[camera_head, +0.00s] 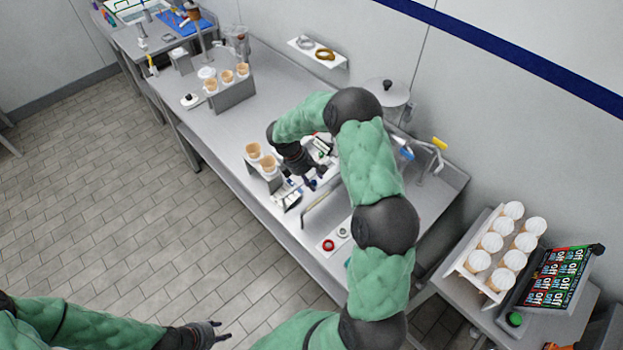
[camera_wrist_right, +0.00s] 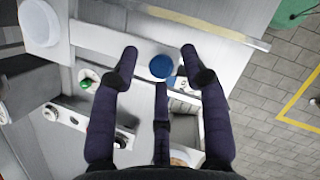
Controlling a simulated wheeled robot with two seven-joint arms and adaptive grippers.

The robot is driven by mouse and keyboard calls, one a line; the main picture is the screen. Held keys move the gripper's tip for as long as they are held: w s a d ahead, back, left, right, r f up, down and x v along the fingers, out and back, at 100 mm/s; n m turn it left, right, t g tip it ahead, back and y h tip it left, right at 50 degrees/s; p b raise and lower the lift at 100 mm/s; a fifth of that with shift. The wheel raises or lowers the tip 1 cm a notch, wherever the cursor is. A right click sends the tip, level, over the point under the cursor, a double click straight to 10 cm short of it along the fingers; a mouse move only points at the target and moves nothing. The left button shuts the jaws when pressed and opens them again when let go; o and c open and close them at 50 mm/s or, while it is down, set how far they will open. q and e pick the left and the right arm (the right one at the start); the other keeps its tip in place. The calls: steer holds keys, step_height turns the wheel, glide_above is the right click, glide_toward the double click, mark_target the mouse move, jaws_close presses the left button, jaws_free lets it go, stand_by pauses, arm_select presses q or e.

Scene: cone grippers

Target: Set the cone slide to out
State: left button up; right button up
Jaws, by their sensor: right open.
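A blue round knob (camera_wrist_right: 162,67) shows between my right gripper's fingertips in the wrist view, beside a pale plate. I take it to be the cone slide's handle, but I cannot tell this or its setting. My right gripper (camera_wrist_right: 159,58) is open, with its fingers on either side of the knob in the picture; contact is not visible. In the head view the right gripper (camera_head: 312,184) is over small fittings on the metal counter, partly hiding them. My left gripper (camera_head: 220,331) is open and empty, low over the floor area, away from the counter.
A green knob (camera_wrist_right: 86,83) lies left of the blue one. Cones stand in a holder (camera_head: 268,178) close beside my right gripper. A red button (camera_head: 328,245) is near the counter's front edge. White-topped cups (camera_head: 492,242) stand on the right table. The counter's middle (camera_head: 265,115) is clear.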

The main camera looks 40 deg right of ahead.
jaws_close()
steer(key=shift+a, duration=0.15)
steer(key=s+a+b, duration=0.1)
steer(key=a, duration=1.9)
steer(key=shift+s+b, duration=0.35)
steer(key=shift+s, duration=0.05)
steer(key=shift+c, duration=0.7)
jaws_free()
steer(key=shift+o, duration=0.7)
steer(key=shift+a, duration=0.1)
